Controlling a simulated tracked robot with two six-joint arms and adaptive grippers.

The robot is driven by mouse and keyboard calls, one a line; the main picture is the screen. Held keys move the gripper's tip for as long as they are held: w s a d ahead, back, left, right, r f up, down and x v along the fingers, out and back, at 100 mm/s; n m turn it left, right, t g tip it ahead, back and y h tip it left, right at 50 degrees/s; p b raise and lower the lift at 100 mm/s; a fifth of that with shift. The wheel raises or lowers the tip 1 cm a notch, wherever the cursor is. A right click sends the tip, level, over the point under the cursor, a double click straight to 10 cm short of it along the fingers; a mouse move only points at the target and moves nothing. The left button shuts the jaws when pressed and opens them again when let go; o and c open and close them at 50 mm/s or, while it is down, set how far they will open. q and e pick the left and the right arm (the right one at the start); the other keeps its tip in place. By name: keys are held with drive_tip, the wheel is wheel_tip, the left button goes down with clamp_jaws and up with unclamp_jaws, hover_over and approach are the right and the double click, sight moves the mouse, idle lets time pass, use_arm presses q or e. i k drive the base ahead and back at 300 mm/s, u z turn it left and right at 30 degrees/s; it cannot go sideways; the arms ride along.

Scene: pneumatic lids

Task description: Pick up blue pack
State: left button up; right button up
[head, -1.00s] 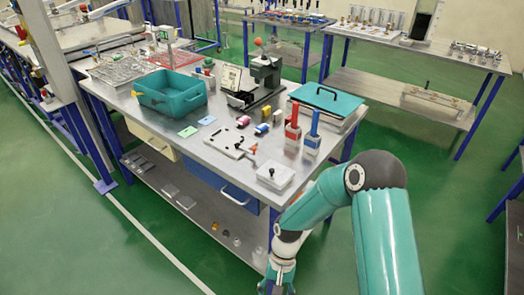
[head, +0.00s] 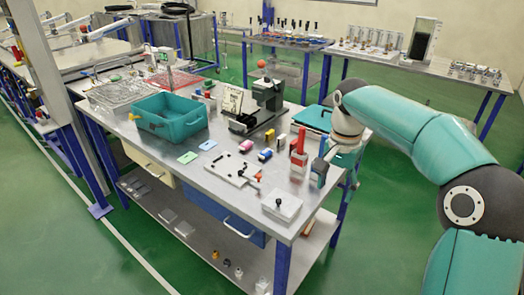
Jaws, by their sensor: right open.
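A blue pack (head: 318,170), a light block with a blue upper part, stands near the right edge of the workbench. It is partly covered by my right gripper and wrist. My right gripper (head: 343,182) is open, just right of the pack and close to it. Whether they touch cannot be told. A similar red pack (head: 299,152) stands upright just left of the blue one. My left gripper is out of view.
The workbench (head: 215,178) also holds a teal bin (head: 171,120), a dark machine (head: 268,93), a teal-lidded box (head: 313,117), a white plate (head: 232,169) and a small white box (head: 282,206) with a black knob. The floor right of the bench is clear.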

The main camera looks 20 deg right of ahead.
sight(264, 153)
drive_tip(key=i, duration=1.3)
